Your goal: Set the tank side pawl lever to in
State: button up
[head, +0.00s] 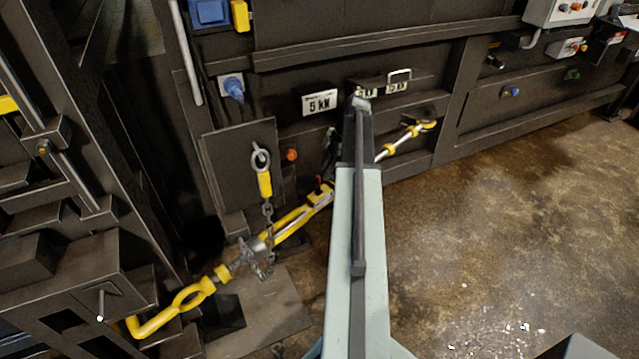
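A yellow and silver ratchet turnbuckle (290,226) runs slanting from a yellow hook at lower left up to the right, against the dark machine. My arm crosses in front of its middle and hides part of it. A small dark piece with a red mark (318,186) stands on the turnbuckle just left of my arm; I cannot tell whether it is the tank side pawl lever or how it is set. My gripper (345,135) is at the far, dark end of my arm, above the turnbuckle line. Its fingers do not show clearly against the dark panel.
A chain with a yellow-sleeved hook (264,183) hangs over the turnbuckle from a dark plate. A dark frame with a metal pin (101,304) stands at lower left. A blue socket (233,87) is on the machine wall. Brown floor (500,230) at right is clear.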

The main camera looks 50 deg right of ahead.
aim_at(318, 183)
jog(key=b+x, duration=0.4)
jog(key=x, duration=0.1)
jog(key=shift+f, duration=0.35)
jog(key=shift+w+a+f+b, duration=0.15)
jog(key=shift+f+b, duration=0.15)
jog(key=shift+b, duration=0.1)
jog(key=shift+r, duration=0.1)
grip_shut()
dwell(0.5)
